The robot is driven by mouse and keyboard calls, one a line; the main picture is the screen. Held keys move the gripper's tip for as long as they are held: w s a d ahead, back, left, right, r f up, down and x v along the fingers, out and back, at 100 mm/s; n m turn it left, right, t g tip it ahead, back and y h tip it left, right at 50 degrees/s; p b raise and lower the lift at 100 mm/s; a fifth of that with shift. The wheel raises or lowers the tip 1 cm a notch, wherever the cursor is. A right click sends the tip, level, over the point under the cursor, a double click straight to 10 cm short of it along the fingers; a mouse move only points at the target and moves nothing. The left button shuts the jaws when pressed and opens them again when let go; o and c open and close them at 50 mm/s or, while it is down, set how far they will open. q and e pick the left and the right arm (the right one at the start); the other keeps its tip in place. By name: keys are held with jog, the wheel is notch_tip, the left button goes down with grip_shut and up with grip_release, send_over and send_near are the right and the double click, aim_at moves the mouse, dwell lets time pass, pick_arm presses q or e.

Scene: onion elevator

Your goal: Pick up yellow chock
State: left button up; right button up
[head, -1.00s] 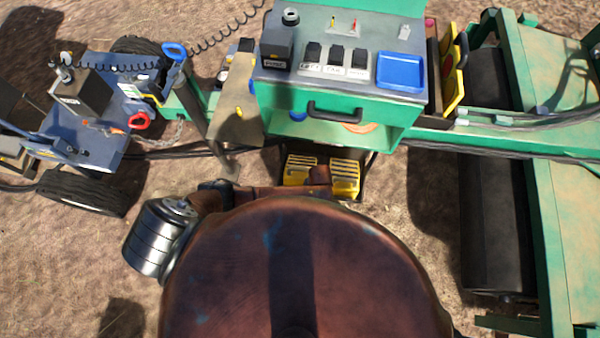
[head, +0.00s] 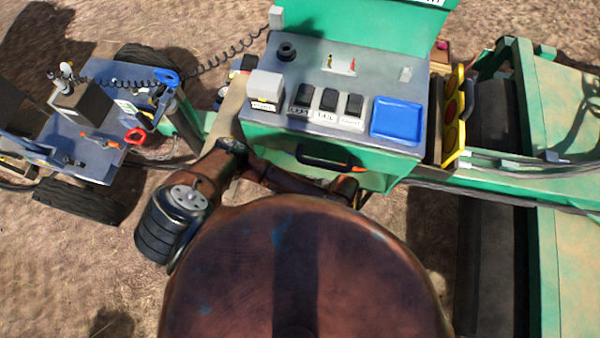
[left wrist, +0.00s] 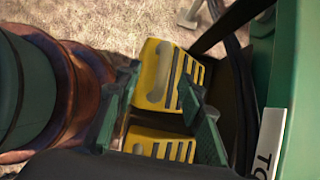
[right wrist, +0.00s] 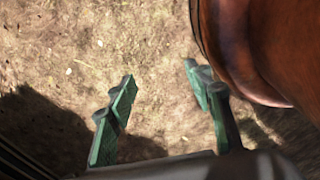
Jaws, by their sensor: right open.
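Two yellow chocks with dark slots sit side by side in a dark holder below the green cabinet. In the left wrist view the upper chock (left wrist: 155,72) lies just beyond my left fingertips, and the lower chock (left wrist: 148,143) shows between the fingers. My left gripper (left wrist: 159,78) is open, with its green fingers spread in front of the chocks; contact cannot be told. In the head view my left arm and the cabinet hide the gripper and nearly all of the chocks. My right gripper (right wrist: 159,76) is open and empty above bare dirt.
The green cabinet (head: 262,137) with switches and a blue tray (head: 397,118) stands over the chock area. A blue cart (head: 92,150) is at left. A green frame with a black roller (head: 492,250) is at right. A dark hose runs beside the chocks.

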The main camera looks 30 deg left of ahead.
pick_arm(q)
jog(key=shift+a+f, duration=0.3)
jog(key=x, duration=0.2)
jog(key=b+x, duration=0.1)
jog(key=shift+w+f, duration=0.25)
jog(key=shift+f, duration=0.1)
jog(key=shift+x, duration=1.2)
jog(key=shift+w+a+f+b, duration=0.1)
jog(key=shift+a+f+b, duration=0.15)
jog(key=shift+f+b, duration=0.05)
jog(key=shift+f, duration=0.1)
grip_shut()
pick_arm(e)
jog(key=shift+s+a+f, duration=0.1)
jog(key=shift+s+f, duration=0.7)
jog(key=shift+f, duration=0.05)
